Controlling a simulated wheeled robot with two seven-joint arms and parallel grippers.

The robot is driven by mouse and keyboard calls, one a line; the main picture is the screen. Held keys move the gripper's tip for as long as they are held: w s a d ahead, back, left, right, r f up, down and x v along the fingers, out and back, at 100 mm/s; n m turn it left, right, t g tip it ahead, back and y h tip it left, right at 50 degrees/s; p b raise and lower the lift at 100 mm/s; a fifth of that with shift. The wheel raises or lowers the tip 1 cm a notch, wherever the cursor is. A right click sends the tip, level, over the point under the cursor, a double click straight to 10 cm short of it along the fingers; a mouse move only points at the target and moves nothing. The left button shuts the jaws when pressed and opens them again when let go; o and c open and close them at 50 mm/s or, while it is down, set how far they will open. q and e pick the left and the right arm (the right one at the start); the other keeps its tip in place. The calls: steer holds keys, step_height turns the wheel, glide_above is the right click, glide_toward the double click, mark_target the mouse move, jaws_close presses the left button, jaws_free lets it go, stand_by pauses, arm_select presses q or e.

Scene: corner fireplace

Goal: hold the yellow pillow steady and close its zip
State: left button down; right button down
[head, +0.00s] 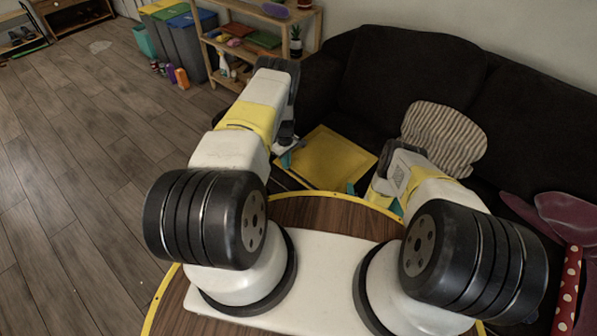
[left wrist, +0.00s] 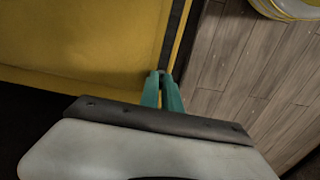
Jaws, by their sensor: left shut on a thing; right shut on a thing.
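The yellow pillow (head: 328,157) lies flat on the dark sofa seat, in front of my arms. In the left wrist view the pillow (left wrist: 80,40) fills the upper left, with a dark zip strip (left wrist: 176,40) along its right edge. My left gripper (head: 287,159) is at the pillow's left edge. In the left wrist view its teal fingers (left wrist: 161,82) are shut at the zip strip, with a small dark piece at the tips; its exact shape is hidden. My right gripper (head: 352,188) is at the pillow's near right side, shut on the pillow. Its grip is mostly hidden by my arm.
A striped cushion (head: 443,138) leans on the sofa (head: 410,65) behind the right arm. A wooden shelf (head: 262,18) and bins (head: 185,40) stand at the back left. The wooden floor (head: 70,170) at left is clear.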

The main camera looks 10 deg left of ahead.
arm_select(q)
steer(key=shift+w+a, duration=0.5)
steer(key=shift+a, duration=0.25)
arm_select(e)
steer(key=shift+f, duration=0.1)
arm_select(q)
steer(key=c, duration=1.8)
jaws_free()
steer(key=shift+r, duration=0.1)
step_height(320, 180, up, 12)
steer(key=shift+f, duration=0.1)
arm_select(e)
steer(key=c, duration=1.3)
jaws_free()
steer(key=shift+c, duration=0.2)
